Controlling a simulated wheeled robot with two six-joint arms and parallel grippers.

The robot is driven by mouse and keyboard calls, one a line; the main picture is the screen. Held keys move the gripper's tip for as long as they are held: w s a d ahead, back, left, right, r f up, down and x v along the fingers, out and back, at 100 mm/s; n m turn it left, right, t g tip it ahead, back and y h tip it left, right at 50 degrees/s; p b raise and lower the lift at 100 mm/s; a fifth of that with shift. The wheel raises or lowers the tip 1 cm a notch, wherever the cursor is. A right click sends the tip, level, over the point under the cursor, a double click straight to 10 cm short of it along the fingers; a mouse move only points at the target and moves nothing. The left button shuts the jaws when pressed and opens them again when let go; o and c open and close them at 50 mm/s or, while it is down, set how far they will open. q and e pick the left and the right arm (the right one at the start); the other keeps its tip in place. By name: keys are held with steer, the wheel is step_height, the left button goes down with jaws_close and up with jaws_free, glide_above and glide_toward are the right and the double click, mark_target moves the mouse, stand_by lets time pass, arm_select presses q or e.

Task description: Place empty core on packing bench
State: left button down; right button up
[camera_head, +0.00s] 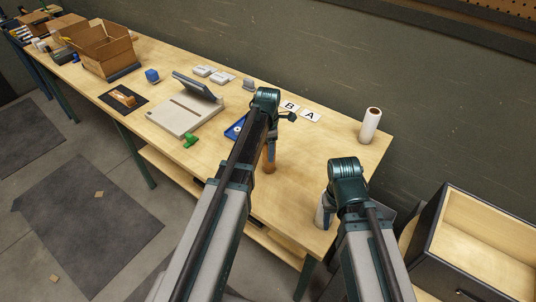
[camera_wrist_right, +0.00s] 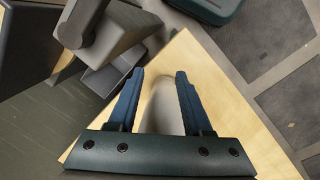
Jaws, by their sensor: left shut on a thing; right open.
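The wooden bench (camera_head: 225,165) runs from the far left to the near right. My left gripper (camera_head: 270,146) is shut on a brown core (camera_head: 268,168), a small upright tube over the bench's middle right. I cannot tell whether its lower end touches the bench top. My right gripper (camera_head: 328,203) is open near the bench's front right corner. A white roll (camera_head: 319,216) stands there, partly hidden by the gripper. In the right wrist view, a pale roll (camera_wrist_right: 161,108) lies between the two open blue fingers, apart from them.
Another white roll (camera_head: 370,126) stands at the back right. An open drawer unit (camera_head: 480,235) stands at right.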

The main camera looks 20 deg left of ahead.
arm_select(q)
steer(key=shift+r, duration=0.1)
steer(key=shift+f, duration=0.25)
steer(key=shift+c, duration=0.8)
jaws_free()
steer(key=shift+r, duration=0.1)
steer(key=shift+r, duration=0.2)
step_height(320, 180, up, 12)
steer(key=p, duration=1.2)
steer(key=s+d+m, duration=0.7)
steer(key=s+m, duration=0.4)
steer(key=m, duration=0.3)
steer(key=s+d+m+y, duration=0.1)
steer(key=s+d+m, duration=0.6)
steer(key=m, duration=0.8)
steer(key=s, duration=0.3)
steer(key=shift+s+d, duration=0.2)
steer(key=shift+s, duration=0.15)
